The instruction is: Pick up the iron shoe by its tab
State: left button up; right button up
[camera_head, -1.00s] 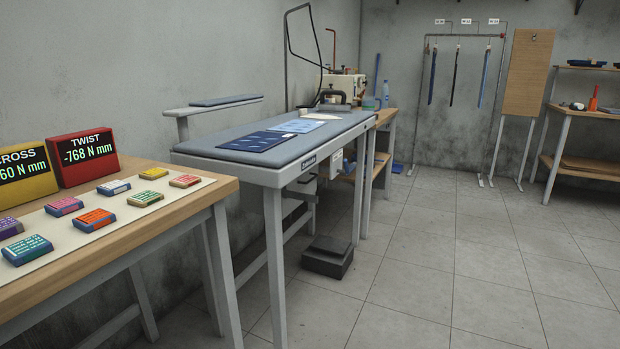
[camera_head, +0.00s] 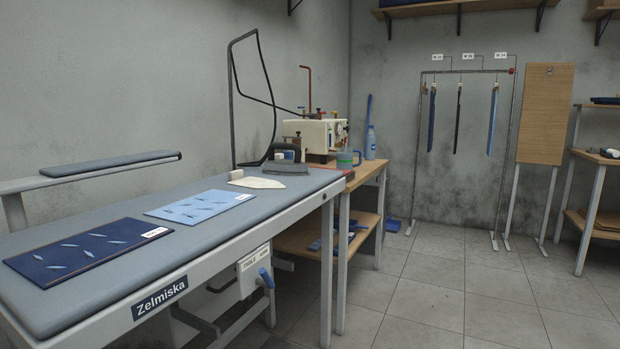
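A flat, cream-white, pointed plate shaped like an iron's sole, which looks like the iron shoe (camera_head: 272,183), lies on the far right part of the grey padded ironing table (camera_head: 60,283). A small pale block, which looks like its tab (camera_head: 236,175), stands at its left end. Just behind it is a dark iron (camera_head: 287,160) with a black handle, close to the shoe; I cannot tell if they touch. Neither of my grippers shows in this view.
A dark blue cloth panel (camera_head: 70,266) and a light blue one (camera_head: 190,216) lie on the table. A narrow padded arm board (camera_head: 110,164) stands behind. The floor at right is clear.

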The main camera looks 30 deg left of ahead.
aim_at(235, 177)
jog(key=i+l+u, duration=0.1)
jog(key=i, duration=1.05)
jog(key=i+l+u, duration=0.1)
jog(key=i+u, duration=0.2)
jog(key=u, duration=0.15)
jog(key=i+l+u, duration=0.2)
jog(key=u, duration=0.3)
jog(key=i+l+u, duration=0.3)
jog(key=u, duration=0.15)
